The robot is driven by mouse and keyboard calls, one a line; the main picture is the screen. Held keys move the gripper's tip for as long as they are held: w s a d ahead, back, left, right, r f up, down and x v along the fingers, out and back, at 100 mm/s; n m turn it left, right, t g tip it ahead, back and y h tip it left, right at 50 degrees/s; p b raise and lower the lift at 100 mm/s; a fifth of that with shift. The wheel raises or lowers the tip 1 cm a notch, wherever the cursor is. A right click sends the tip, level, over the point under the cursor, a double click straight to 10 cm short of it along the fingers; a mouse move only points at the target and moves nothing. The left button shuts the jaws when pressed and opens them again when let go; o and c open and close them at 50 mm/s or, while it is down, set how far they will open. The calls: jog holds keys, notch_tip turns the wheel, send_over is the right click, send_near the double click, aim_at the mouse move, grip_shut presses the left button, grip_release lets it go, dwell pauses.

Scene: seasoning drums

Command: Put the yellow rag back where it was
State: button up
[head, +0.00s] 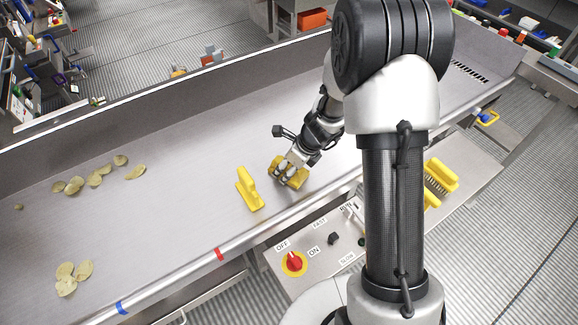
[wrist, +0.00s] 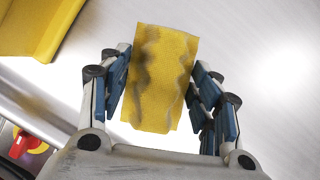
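The yellow rag (head: 296,178) lies on the grey conveyor surface, partly hidden by my gripper (head: 284,170) in the head view. In the wrist view the rag (wrist: 160,78) is a creased yellow rectangle with dark folds, between the fingers. My gripper (wrist: 162,82) points down over the rag with its blue-padded fingers spread to either side of it. Whether the fingertips touch the rag's edges is unclear.
Chips (head: 75,184) lie at left.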

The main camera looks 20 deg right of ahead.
jog(key=o, duration=0.4)
jog(key=shift+r, duration=0.1)
jog(key=shift+r, duration=0.2)
jog(key=p+v, duration=0.6)
jog(key=v, duration=0.6)
jog(key=s+a+r+n, duration=0.3)
jog(key=s+r+n, duration=0.1)
jog(key=r+n, duration=0.25)
jog(key=s+a+r+n, duration=0.2)
jog(key=s+r+n, duration=0.2)
jog(key=r+n, duration=0.3)
jog(key=s+d+r+n+h, duration=0.1)
jog(key=s+r+n, duration=0.3)
jog(key=s+n, duration=0.3)
jog(key=s+d+r+n+t+h, duration=0.1)
jog(key=s+r+n+h, duration=0.1)
jog(key=s+r+n, duration=0.2)
jog(key=s+n, duration=0.3)
jog(key=s, duration=0.2)
jog(key=shift+s, duration=0.15)
